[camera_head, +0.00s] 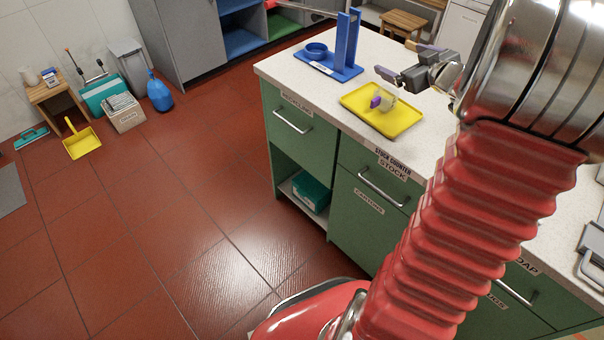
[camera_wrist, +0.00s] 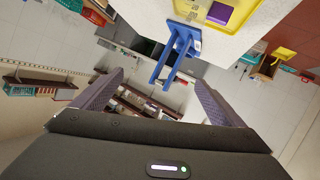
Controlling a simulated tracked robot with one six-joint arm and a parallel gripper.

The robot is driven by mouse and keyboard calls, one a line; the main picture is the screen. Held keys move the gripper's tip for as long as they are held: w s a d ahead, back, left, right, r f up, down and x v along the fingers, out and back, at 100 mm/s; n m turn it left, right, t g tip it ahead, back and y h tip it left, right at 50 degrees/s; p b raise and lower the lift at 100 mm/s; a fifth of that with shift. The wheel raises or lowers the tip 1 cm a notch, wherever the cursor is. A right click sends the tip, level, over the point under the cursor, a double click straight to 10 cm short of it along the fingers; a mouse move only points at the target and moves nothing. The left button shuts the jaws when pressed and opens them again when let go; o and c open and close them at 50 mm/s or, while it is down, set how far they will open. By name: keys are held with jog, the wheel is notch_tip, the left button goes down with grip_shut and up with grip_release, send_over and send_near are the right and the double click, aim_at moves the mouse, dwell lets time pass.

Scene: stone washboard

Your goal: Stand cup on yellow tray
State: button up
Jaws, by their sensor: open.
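The yellow tray (camera_head: 365,97) lies on the white counter, and part of it shows at the top of the wrist view (camera_wrist: 243,12). A small pale thing with a purple face (camera_head: 384,102) is on the tray. It looks like the cup lying on its side, but it is too small to be sure. Its purple face also shows in the wrist view (camera_wrist: 220,13). My gripper (camera_head: 400,60) is open and empty, above and behind the tray. Its two fingers (camera_wrist: 158,92) are wide apart in the wrist view, with nothing between them.
A blue stand with tall uprights (camera_head: 347,45) is on the counter behind and left of the tray, with a blue round dish (camera_head: 316,49) on its base. The stand also shows beyond my fingers (camera_wrist: 175,50). The counter's bare top is free right of the tray.

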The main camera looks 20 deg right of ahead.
jog(key=s+a+r+m+g+h, duration=0.1)
jog(key=a+r+m+h, duration=0.1)
jog(key=a+r, duration=0.3)
jog(key=s+a+r+m+g+h, duration=0.1)
jog(key=s+a+r+g+h, duration=0.1)
jog(key=a, duration=0.6)
jog(key=s+a+f+g+y, duration=0.2)
jog(key=s+a+f+y, duration=0.1)
jog(key=s+a, duration=0.7)
jog(key=s+a+f+n+g+y, duration=0.1)
jog(key=s+a+f+g+y, duration=0.2)
jog(key=s+a, duration=0.7)
jog(key=a+f, duration=0.2)
jog(key=a, duration=0.4)
jog(key=shift+s+a, duration=0.2)
jog(key=shift+s, duration=0.1)
jog(key=shift+c, duration=0.3)
